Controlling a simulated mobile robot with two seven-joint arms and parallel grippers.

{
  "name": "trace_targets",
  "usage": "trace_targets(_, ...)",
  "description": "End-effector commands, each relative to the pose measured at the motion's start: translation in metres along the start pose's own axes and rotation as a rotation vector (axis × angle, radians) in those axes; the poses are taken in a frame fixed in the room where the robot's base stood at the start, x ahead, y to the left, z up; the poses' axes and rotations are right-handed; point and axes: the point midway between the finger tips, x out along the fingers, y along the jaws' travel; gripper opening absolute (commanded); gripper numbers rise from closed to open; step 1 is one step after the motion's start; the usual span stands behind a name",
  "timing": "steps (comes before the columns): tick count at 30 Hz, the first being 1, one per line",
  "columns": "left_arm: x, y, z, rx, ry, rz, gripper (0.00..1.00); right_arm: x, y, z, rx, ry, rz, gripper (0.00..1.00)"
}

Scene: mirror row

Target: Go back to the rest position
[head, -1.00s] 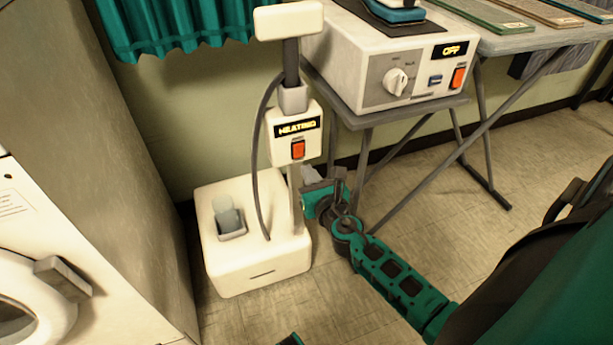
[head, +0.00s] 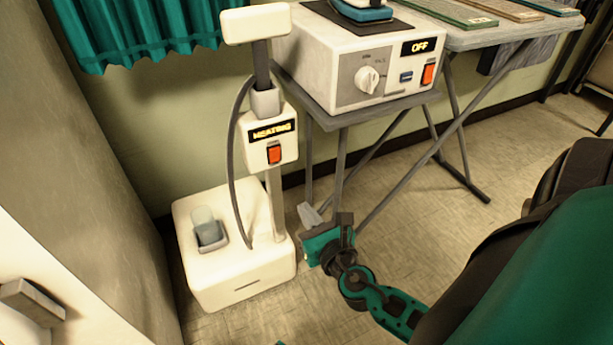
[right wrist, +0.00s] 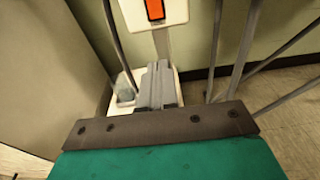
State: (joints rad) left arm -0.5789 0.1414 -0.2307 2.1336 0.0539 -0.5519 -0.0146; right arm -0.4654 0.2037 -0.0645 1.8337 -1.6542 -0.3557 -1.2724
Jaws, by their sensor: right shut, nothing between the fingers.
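My right gripper (head: 308,213) is shut and empty, in front of the steamer's pole and to the right of its base in the head view. In the right wrist view its closed grey fingers (right wrist: 158,85) point toward the steamer. The white garment steamer (head: 240,278) stands on the floor; its display (head: 272,131) reads "HEATING" above an orange switch (head: 274,155). The fingers appear apart from the steamer. My left gripper is not in view.
A white station (head: 345,75) reading "OFF" sits on a grey stand, with an iron (head: 362,10) on top. Crossed ironing-board legs (head: 455,140) stand at right. A white machine (head: 35,295) is at lower left.

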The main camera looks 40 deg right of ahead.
Motion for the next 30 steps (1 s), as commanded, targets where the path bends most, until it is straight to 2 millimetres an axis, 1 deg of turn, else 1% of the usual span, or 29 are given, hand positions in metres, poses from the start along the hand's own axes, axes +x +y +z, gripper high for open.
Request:
trace_targets(10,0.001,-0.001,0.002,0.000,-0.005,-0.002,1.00,0.000,0.000,0.000,0.021,0.003,-0.001,0.00)
trace_targets(11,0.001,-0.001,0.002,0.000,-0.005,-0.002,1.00,-0.001,0.001,0.000,0.044,0.006,-0.002,0.00)
trace_targets(14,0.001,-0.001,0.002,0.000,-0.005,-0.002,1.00,-0.004,0.004,-0.002,0.210,0.030,-0.012,0.00)
trace_targets(17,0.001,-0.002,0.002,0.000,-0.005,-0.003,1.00,-0.010,0.010,-0.007,0.510,0.077,-0.036,0.00)
trace_targets(18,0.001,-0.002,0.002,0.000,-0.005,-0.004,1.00,-0.013,0.013,-0.010,0.654,0.101,-0.049,0.00)
trace_targets(20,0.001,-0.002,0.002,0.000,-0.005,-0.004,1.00,-0.018,0.020,-0.014,0.879,0.141,-0.073,0.00)
trace_targets(21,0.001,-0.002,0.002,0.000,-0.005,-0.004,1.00,-0.022,0.025,-0.017,1.027,0.170,-0.092,0.00)
trace_targets(23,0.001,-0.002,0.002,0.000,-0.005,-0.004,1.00,-0.028,0.034,-0.021,1.248,0.216,-0.125,0.00)
trace_targets(24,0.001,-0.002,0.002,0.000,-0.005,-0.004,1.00,-0.032,0.040,-0.024,1.394,0.249,-0.150,0.00)
trace_targets(26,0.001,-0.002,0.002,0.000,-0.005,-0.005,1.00,-0.039,0.051,-0.028,1.611,0.301,-0.193,0.00)
trace_targets(27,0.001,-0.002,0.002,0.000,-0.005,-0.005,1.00,-0.044,0.059,-0.030,1.752,0.337,-0.225,0.00)
trace_targets(29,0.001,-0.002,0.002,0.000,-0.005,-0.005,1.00,-0.052,0.072,-0.033,1.957,0.396,-0.281,0.00)
trace_targets(30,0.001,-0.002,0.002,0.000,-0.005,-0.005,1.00,-0.057,0.081,-0.035,2.087,0.436,-0.320,0.00)
